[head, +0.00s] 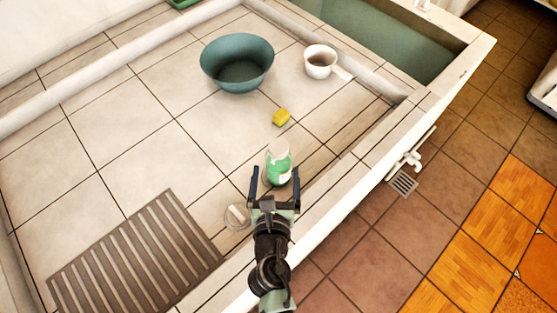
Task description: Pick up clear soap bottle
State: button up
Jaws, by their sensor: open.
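The clear soap bottle (279,165) stands on the tiled counter, near its front edge. It has a green label or contents with a white patch, and a clear upper part. My gripper (273,172) is open, with its two dark fingers pointing toward the bottle. The fingers appear to one side and the other of the bottle's lower part in the head view. The bottle's base is partly hidden by the gripper. I cannot tell whether either finger touches it.
A teal bowl (238,85) and a white mug-like pot (320,64) stand farther back. A round clear item (237,216) lies left of my gripper. A slatted brown mat (137,262) is at front left. A basin (385,42) is at back right.

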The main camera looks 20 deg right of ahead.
aim_at(278, 152)
jog(key=x, duration=0.4)
jog(key=shift+x, duration=2.7)
jog(key=shift+d+r, duration=0.15)
jog(key=shift+r, duration=0.05)
grip_shut()
jog(key=shift+r, duration=0.1)
